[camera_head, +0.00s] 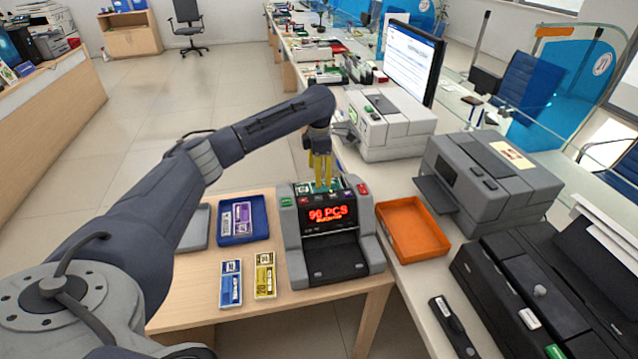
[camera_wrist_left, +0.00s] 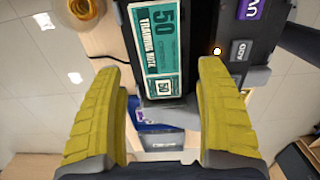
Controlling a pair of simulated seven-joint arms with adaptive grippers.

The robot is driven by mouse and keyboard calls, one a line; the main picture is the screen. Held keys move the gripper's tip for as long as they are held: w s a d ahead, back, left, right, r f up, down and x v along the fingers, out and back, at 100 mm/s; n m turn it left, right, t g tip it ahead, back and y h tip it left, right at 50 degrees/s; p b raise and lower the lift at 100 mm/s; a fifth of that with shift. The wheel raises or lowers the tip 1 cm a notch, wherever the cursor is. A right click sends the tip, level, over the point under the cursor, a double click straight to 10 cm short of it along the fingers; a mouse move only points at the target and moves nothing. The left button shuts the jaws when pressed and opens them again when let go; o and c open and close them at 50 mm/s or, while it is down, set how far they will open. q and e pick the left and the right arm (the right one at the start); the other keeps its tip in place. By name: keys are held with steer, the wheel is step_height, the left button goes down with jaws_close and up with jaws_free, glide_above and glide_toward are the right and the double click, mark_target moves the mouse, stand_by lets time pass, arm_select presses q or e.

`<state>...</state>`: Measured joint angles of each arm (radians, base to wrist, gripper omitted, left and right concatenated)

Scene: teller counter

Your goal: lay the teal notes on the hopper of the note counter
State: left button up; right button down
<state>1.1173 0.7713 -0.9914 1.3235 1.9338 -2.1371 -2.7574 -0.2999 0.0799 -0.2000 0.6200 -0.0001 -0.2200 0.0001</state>
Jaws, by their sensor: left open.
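The note counter (camera_head: 336,262) is grey and black, with a red display reading 96 PCS. The teal notes (camera_wrist_left: 163,45), marked 50, lie on its dark hopper in the left wrist view. In the head view a teal sliver of the notes (camera_head: 322,187) shows at the top of the counter, below the fingers. My left gripper (camera_head: 320,158) points down over the hopper. Its yellow fingers are wide apart in the left wrist view (camera_wrist_left: 160,68), with clear gaps to the notes, and hold nothing. My right gripper is not in view.
A blue tray (camera_head: 227,239) with purple notes sits left of the counter, beside a grey tray (camera_head: 188,246). Blue notes (camera_head: 231,283) and yellow notes (camera_head: 264,275) lie in front. An empty orange tray (camera_head: 412,232) and grey machines (camera_head: 485,180) stand at the right.

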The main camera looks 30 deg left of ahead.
arm_select(q)
step_height(320, 180, up, 6)
steer(key=shift+r, duration=0.2)
steer(key=shift+f, duration=0.1)
stand_by(0.5)
